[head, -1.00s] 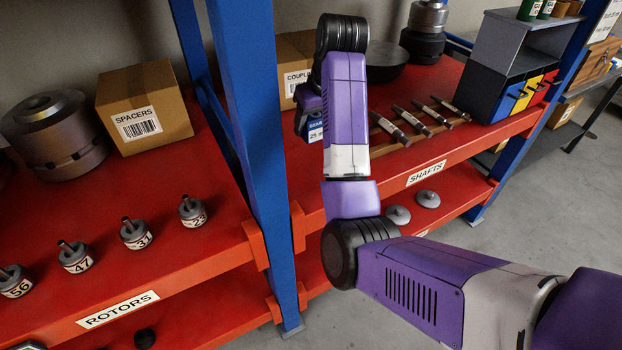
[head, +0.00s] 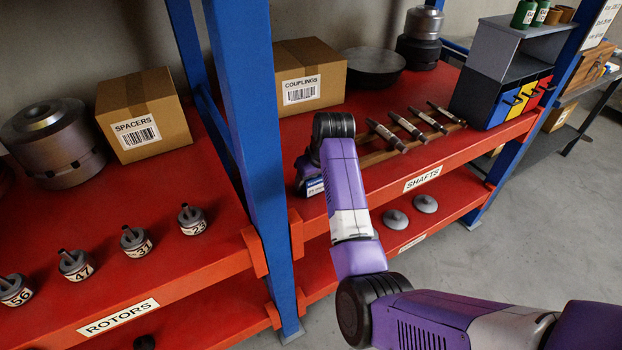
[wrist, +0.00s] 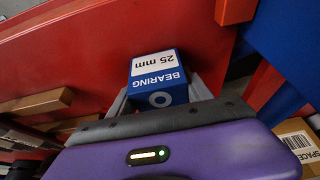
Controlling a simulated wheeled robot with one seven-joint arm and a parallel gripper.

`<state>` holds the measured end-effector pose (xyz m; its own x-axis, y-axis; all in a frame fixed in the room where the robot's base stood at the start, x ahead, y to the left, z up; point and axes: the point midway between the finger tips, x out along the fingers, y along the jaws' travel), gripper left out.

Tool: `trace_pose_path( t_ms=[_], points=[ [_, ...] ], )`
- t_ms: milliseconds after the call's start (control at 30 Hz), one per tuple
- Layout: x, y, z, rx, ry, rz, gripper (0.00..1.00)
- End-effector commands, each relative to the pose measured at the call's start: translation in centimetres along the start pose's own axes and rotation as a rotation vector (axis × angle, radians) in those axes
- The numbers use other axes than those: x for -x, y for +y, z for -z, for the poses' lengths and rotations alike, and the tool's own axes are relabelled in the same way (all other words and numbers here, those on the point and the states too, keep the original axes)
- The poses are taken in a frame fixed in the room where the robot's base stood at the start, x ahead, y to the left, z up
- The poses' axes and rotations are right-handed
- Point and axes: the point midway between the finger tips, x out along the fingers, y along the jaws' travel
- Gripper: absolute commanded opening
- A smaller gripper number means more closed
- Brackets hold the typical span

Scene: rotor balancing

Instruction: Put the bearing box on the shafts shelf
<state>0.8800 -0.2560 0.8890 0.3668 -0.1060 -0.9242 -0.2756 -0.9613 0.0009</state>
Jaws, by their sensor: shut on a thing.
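The bearing box (wrist: 157,78) is blue and white, marked "BEARING 25 mm", and sits between the fingers of my gripper (wrist: 160,98) in the wrist view. In the head view a small part of the box (head: 314,187) shows below my wrist, low over the front left of the shafts shelf. My arm hides most of my gripper there. The shafts shelf (head: 440,170) is red with a "SHAFTS" label (head: 423,178) on its front edge. I cannot tell whether the box touches the shelf surface.
A blue post (head: 245,130) stands just left of my gripper. Several shafts lie on a wooden rack (head: 380,157) to the right. A couplings box (head: 308,80) stands behind. The rotors shelf (head: 60,225) with rotors and a spacers box (head: 143,115) is left of the post.

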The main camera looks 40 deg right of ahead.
Motion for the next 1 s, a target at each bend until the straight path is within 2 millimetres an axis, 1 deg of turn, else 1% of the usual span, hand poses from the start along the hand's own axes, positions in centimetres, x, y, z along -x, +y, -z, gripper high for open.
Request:
trace_pose_path(
  t_ms=[367,400,500,833,933,1000],
  points=[
    [-0.4,0.0,-0.1,0.000,0.002,0.000,0.12],
    [-0.4,0.0,-0.1,0.000,0.001,0.000,0.62],
    [-0.4,0.0,-0.1,0.000,0.001,0.000,0.80],
    [-0.2,0.0,0.0,0.000,0.002,0.000,0.80],
    [0.5,0.0,0.0,0.000,0.003,0.000,0.80],
    [1.4,0.1,0.1,0.000,0.004,-0.001,0.80]
  ],
)
